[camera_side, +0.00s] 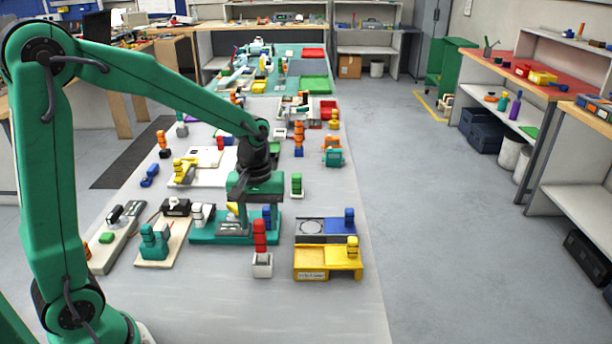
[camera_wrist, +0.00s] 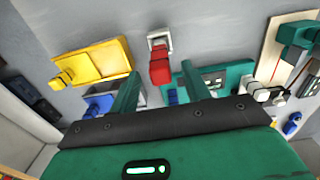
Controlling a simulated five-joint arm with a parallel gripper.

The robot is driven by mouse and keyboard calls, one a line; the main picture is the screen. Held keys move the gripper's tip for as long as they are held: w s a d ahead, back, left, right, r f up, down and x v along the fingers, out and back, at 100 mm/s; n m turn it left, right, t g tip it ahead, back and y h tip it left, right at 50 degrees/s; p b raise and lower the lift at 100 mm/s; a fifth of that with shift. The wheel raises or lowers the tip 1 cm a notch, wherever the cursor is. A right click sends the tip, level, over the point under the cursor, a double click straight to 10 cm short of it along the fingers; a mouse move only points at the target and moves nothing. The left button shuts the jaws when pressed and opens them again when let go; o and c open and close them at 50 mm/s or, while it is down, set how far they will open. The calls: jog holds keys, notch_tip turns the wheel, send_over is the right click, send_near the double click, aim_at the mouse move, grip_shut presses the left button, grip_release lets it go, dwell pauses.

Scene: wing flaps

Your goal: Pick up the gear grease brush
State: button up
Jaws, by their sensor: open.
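No object is clearly recognisable as the gear grease brush. A red upright piece (camera_side: 260,238) stands in a small white holder (camera_side: 262,268) at the front of the table. In the wrist view the red piece (camera_wrist: 160,68) shows between and beyond my two fingers, with the white holder (camera_wrist: 160,40) behind it. My gripper (camera_side: 249,212) is open and points down above the teal base (camera_side: 205,228), behind the red piece in the side view. Its fingers also show in the wrist view (camera_wrist: 160,85), with nothing held between them. The gripper hides part of the teal base.
A teal block on a beige board (camera_side: 160,248) lies left. A green stacked piece (camera_side: 297,185) stands behind. The grey table's front (camera_side: 240,310) is clear.

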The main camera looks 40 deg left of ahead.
aim_at(260, 233)
jog(key=shift+s+f, duration=0.1)
jog(key=shift+f, duration=2.15)
grip_shut()
jog(key=shift+r, duration=0.1)
jog(key=shift+r, duration=0.5)
notch_tip(260, 233, up, 3)
jog(key=shift+d+r, duration=0.1)
jog(key=shift+d, duration=0.05)
jog(key=s+d+r, duration=0.5)
jog(key=d+r, duration=0.1)
jog(key=d, duration=0.4)
jog(key=shift+s+r, duration=0.3)
jog(key=shift+s, duration=0.05)
